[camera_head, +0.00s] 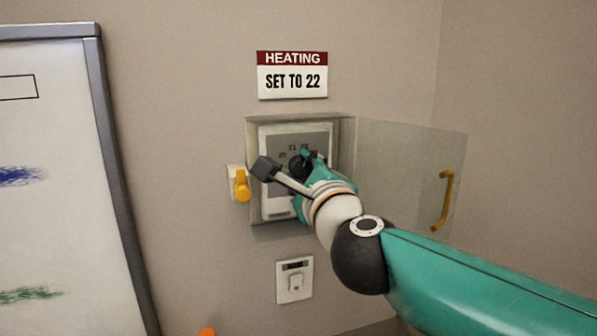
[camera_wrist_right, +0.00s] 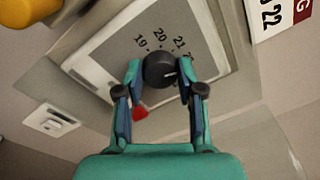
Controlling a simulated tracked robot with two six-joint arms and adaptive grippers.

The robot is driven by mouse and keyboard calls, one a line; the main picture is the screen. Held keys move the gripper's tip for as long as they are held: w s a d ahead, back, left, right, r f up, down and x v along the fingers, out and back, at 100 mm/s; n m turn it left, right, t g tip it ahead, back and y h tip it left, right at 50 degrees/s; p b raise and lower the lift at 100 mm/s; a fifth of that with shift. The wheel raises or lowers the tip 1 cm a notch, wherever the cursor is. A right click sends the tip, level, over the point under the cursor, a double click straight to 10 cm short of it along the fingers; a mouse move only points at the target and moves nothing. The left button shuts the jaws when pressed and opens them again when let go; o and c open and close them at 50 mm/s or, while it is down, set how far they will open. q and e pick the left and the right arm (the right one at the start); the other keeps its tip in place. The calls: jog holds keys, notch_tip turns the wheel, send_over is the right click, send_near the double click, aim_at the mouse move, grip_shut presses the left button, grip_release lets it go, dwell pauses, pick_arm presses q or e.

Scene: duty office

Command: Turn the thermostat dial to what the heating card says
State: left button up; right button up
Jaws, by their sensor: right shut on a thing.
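The heating card (camera_head: 292,82) on the wall reads "SET TO 22". Below it, the thermostat (camera_head: 268,205) sits in a shallow case and also shows in the wrist view (camera_wrist_right: 112,45). Its black dial (camera_wrist_right: 157,66) has the numbers 19, 20 and 21 readable around it; a further number is partly hidden by a finger. My right gripper (camera_wrist_right: 160,73) is shut on the dial, one finger on each side; in the head view, my right gripper (camera_head: 308,162) partly hides the dial.
The clear cover (camera_head: 395,170) with a yellow handle (camera_head: 443,200) stands open to the right. A yellow knob (camera_head: 241,186) is left of the case. A wall switch (camera_head: 294,281) is below. A whiteboard (camera_head: 60,180) fills the left.

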jog(key=shift+a+f, duration=0.1)
jog(key=shift+f, duration=0.25)
jog(key=o, duration=1.1)
jog(key=shift+o, duration=0.2)
jog(key=shift+r, duration=0.15)
jog(key=shift+r, duration=0.1)
jog(key=v, duration=1.2)
